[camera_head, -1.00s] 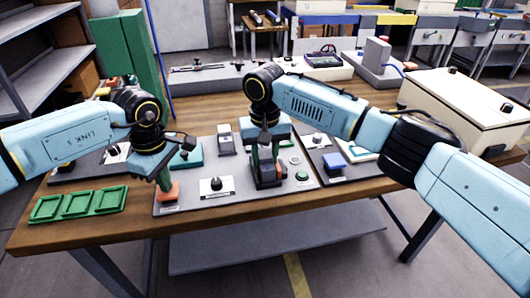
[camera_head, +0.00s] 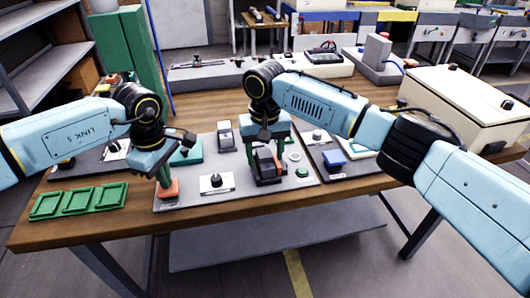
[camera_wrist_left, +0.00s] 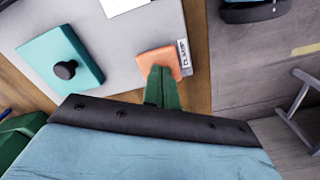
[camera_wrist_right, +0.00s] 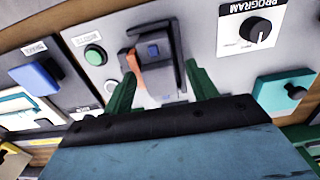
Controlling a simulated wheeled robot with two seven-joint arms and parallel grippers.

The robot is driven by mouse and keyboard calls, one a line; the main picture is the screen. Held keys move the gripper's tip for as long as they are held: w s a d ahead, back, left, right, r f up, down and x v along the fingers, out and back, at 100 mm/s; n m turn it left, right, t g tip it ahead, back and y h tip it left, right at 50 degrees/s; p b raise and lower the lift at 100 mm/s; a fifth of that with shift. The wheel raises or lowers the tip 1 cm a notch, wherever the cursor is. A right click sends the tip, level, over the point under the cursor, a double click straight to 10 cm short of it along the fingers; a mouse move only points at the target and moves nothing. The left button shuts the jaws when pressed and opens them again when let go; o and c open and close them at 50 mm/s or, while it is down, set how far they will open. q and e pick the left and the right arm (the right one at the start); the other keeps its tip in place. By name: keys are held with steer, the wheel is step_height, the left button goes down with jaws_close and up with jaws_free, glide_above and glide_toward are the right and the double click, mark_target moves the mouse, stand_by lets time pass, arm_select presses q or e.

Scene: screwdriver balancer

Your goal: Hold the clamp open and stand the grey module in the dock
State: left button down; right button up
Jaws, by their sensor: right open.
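My left gripper (camera_head: 164,178) is shut, its green fingers together with their tips at the orange pad (camera_wrist_left: 158,60) at the board's front left corner. I cannot tell how hard it presses. My right gripper (camera_wrist_right: 160,88) is open, with one finger on each side of the dark dock (camera_head: 268,178). A dark grey module with a small blue square on top (camera_wrist_right: 153,51) stands between the fingers, in the dock, apparently clear of both. The orange clamp piece (camera_wrist_right: 134,66) is beside the module. Its exact contact with the module is hard to see.
The grey board also holds a black program knob (camera_wrist_right: 259,28), a green button (camera_wrist_right: 95,55), a teal block (camera_wrist_left: 62,62) and a grey upright unit (camera_head: 225,134). Green trays (camera_head: 80,201) lie at the left. A blue block (camera_head: 334,157) is on the right panel.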

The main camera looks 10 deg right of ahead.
arm_select(q)
steer(key=shift+f, duration=0.1)
arm_select(e)
step_height(320, 180, up, 12)
steer(key=shift+f, duration=0.1)
stand_by(0.4)
steer(key=shift+r, duration=3)
arm_select(q)
step_height(320, 180, up, 7)
steer(key=p, duration=0.4)
arm_select(e)
step_height(320, 180, up, 4)
